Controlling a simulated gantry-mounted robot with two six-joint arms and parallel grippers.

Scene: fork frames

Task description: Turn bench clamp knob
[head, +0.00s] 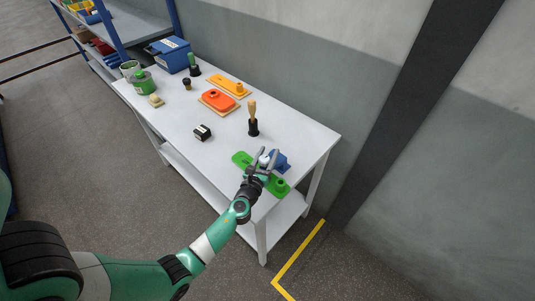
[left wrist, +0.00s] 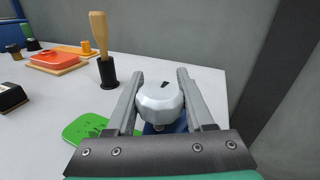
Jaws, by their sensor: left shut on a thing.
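The bench clamp is a blue body (head: 280,160) near the right front end of the white table, with green plates (head: 281,185) around it. In the left wrist view, its faceted silver-grey knob (left wrist: 160,103) sits between the two fingers, with a dark mark on top. A bit of the blue clamp body (left wrist: 165,128) shows below the knob. My left gripper (head: 263,158) is over the clamp, and it also shows in the left wrist view (left wrist: 160,95), shut on the knob with a finger at each side. My right gripper is not in view.
A wooden-handled tool in a black holder (head: 253,128) stands behind the clamp. A black block (head: 202,132), an orange piece on a board (head: 218,100), a green can (head: 142,82) and a blue box (head: 172,55) are farther left. A wall runs along the table's back.

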